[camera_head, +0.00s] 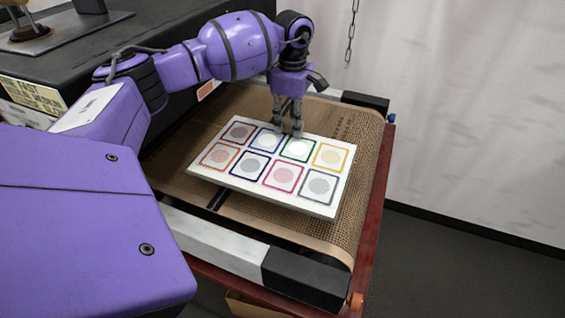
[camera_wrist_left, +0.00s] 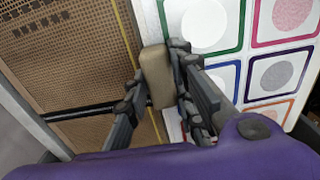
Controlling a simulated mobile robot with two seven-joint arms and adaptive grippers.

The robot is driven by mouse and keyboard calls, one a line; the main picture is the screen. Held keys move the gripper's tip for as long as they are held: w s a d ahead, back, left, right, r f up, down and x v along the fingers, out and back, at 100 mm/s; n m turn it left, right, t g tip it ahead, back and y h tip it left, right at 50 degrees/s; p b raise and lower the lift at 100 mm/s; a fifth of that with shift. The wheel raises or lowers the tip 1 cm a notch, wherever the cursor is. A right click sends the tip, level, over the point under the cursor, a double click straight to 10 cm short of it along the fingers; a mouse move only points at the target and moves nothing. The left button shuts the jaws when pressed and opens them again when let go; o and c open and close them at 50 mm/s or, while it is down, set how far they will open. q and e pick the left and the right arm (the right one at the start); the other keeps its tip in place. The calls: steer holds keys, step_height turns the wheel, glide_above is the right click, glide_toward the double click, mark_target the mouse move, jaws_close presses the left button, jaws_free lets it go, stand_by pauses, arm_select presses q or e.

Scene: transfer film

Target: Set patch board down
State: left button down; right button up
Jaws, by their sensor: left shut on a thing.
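The patch board (camera_head: 258,173) is a white panel with two rows of coloured square frames, each around a pale disc. It is roughly level over the brown mesh belt (camera_head: 357,160); I cannot tell whether it touches it. My left gripper (camera_head: 291,128) is at the board's far edge, fingers pointing down. In the left wrist view the gripper (camera_wrist_left: 158,92) is shut on a tan block (camera_wrist_left: 156,75) at the edge of the board (camera_wrist_left: 250,55), which looks like its handle. How block and board join is hidden. My right gripper is not in view.
The belt has a white side rail (camera_head: 215,242) with a black end block (camera_head: 305,277) in front, and a red frame edge (camera_head: 375,215) at right. A dark machine (camera_head: 130,40) stands at the back left. A chain (camera_head: 350,35) hangs by the pale wall.

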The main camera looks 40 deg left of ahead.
mark_target(291, 132)
arm_select(q)
steer(key=f, duration=0.3)
steer(key=f+b, duration=0.1)
steer(key=shift+s+d+f, duration=0.15)
steer(key=shift+s, duration=0.1)
step_height(291, 132, down, 5)
steer(key=shift+w+b, duration=0.1)
steer(key=shift+b, duration=0.7)
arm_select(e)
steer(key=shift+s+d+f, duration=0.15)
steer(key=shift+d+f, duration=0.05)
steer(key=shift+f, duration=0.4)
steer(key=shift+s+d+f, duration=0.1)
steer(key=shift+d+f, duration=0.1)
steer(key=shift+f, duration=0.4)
arm_select(q)
steer(key=c, duration=1.5)
jaws_free()
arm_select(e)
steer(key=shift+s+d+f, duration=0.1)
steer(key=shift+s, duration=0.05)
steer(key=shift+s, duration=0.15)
